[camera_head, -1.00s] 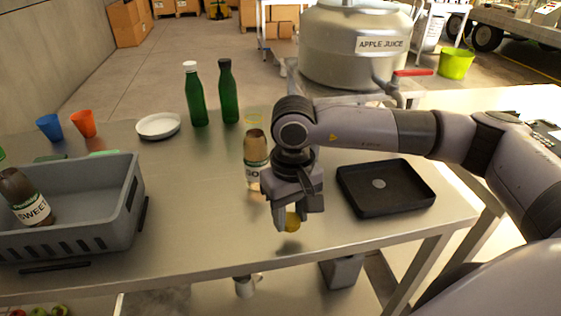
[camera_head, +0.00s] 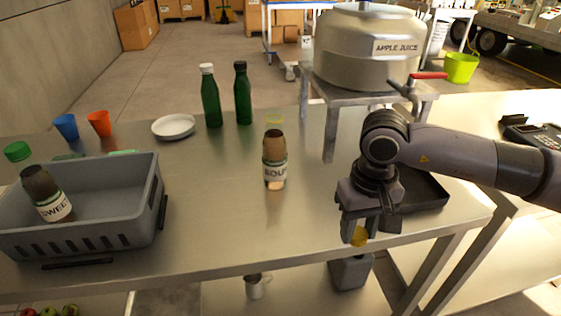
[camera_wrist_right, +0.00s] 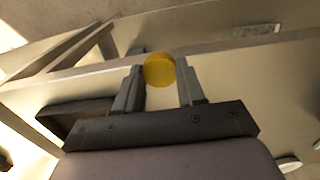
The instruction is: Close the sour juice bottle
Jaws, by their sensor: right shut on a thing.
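The sour juice bottle (camera_head: 275,163) stands upright on the steel table, with brown contents and a white label partly reading "OU". No cap shows on its dark top. My right gripper (camera_head: 358,232) is shut on a yellow cap (camera_head: 359,237), to the right of the bottle and nearer the table's front edge, clear of the bottle. In the right wrist view the yellow cap (camera_wrist_right: 159,69) sits between the two fingers. My left gripper is not in view.
A black tray (camera_head: 425,195) lies behind and right of my right gripper, partly hidden by it. A grey crate (camera_head: 110,228) holding a sweet bottle (camera_head: 48,196) stands at left. Two green bottles (camera_head: 210,97) and a white plate (camera_head: 173,127) stand farther back.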

